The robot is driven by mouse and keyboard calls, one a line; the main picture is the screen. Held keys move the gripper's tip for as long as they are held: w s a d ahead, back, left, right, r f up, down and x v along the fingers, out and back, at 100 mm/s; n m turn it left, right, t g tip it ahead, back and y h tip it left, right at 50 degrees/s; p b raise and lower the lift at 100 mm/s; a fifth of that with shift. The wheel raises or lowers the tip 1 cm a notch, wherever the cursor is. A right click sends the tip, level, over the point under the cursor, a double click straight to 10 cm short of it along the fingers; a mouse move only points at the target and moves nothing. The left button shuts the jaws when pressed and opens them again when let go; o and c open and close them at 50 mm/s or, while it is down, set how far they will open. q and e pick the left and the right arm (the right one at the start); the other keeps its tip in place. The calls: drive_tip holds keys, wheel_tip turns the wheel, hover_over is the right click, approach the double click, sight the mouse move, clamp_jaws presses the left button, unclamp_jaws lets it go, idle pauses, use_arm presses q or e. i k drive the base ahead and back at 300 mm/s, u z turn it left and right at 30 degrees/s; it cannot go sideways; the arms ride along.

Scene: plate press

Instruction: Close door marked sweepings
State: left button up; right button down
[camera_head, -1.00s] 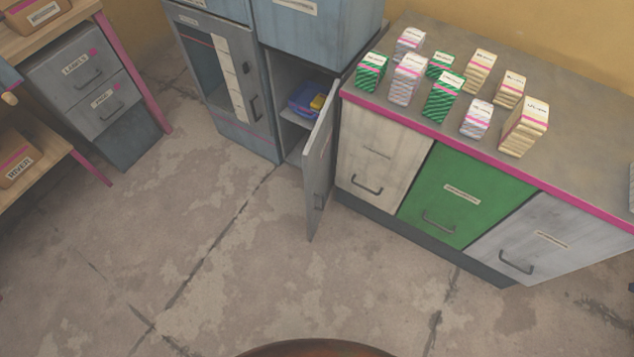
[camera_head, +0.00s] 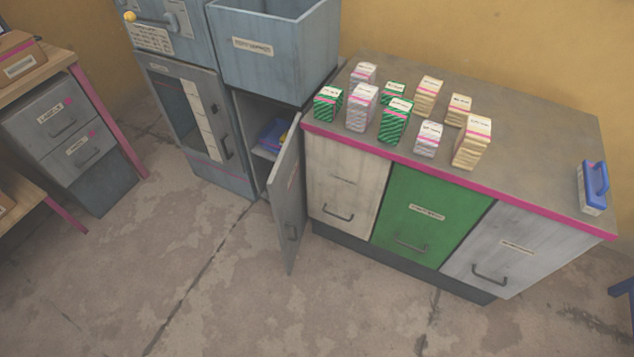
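A narrow grey cabinet door (camera_head: 288,213) stands swung open towards the floor, hinged on the right side of its compartment. A small handle (camera_head: 292,232) sits low on it. I cannot read a sweepings label on it from here. The open compartment (camera_head: 257,170) behind it holds a blue tub (camera_head: 272,137), partly hidden by the door. Neither of my grippers is in view.
A blue-grey bin (camera_head: 275,45) sits above the compartment, with a windowed cabinet (camera_head: 197,115) to the left. The concrete floor (camera_head: 235,290) in front is clear.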

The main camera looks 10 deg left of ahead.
sight(285, 184)
drive_tip(key=u, duration=0.1)
drive_tip(key=i, duration=0.85)
drive_tip(key=u, duration=0.45)
